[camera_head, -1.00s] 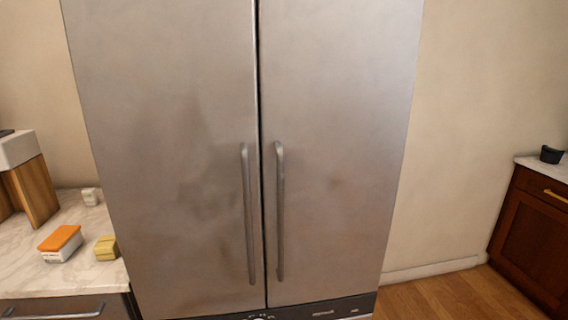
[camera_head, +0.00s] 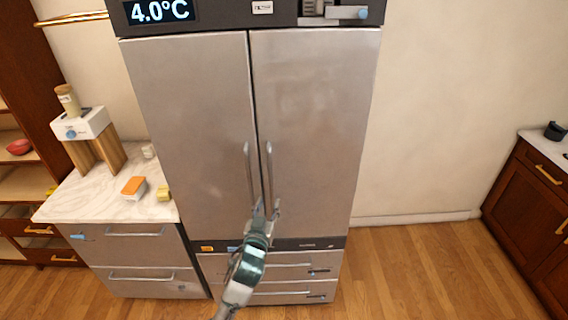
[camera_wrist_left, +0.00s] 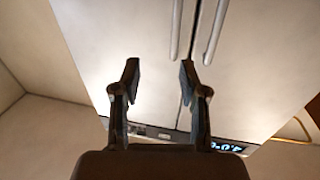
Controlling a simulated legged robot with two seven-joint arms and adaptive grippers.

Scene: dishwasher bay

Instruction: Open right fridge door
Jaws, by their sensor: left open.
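The right fridge door (camera_head: 312,130) is brushed steel and shut, side by side with the shut left door (camera_head: 195,130). The right door's vertical bar handle (camera_head: 268,170) stands close beside the left door's handle (camera_head: 248,170). My left gripper (camera_head: 266,207) is open in front of the lower handle ends, overlapping them in the head view. In the left wrist view, where the fridge appears upside down, the open fingers (camera_wrist_left: 159,65) are empty. The right door's handle (camera_wrist_left: 177,28) lies beyond them, nearer one fingertip. Contact cannot be told. My right gripper is not visible.
A temperature display (camera_head: 160,11) tops the fridge; drawers (camera_head: 280,275) sit below the doors. A marble-topped counter (camera_head: 105,198) with small items adjoins at left. A dark wood cabinet (camera_head: 530,205) stands at far right. Floor (camera_head: 400,270) to the fridge's right is clear.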

